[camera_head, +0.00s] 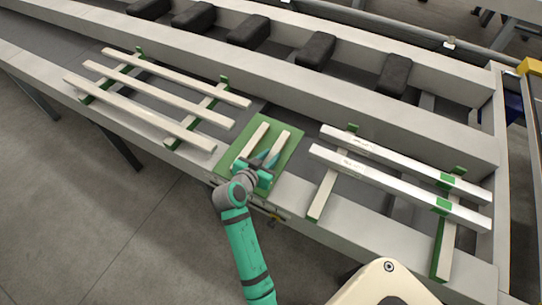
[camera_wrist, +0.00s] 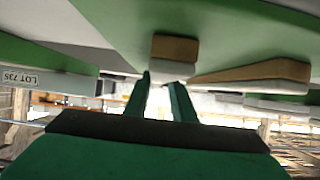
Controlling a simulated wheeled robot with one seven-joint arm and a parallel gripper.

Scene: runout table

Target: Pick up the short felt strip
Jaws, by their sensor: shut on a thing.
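Two short pale strips lie side by side on a green mat (camera_head: 287,161) in the head view. My gripper (camera_head: 265,160) is at the near end of the right strip (camera_head: 281,139), which looks the shorter one. The left strip (camera_head: 253,138) lies apart from the jaws. In the wrist view my gripper (camera_wrist: 160,80) is shut on a strip seen end-on (camera_wrist: 173,58), with a brown face and a grey face. The other strip (camera_wrist: 265,72) is to its right. The fingers partly hide the held strip; I cannot tell whether it is clear of the mat.
Long pale bars (camera_head: 140,112) rest on green-marked crosspieces to the left. Two long white bars (camera_head: 395,185) rest on the right; a labelled bar (camera_wrist: 50,82) shows in the wrist view. Several dark blocks (camera_head: 248,32) line the back channel. A grey rail (camera_head: 320,222) runs along the front.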

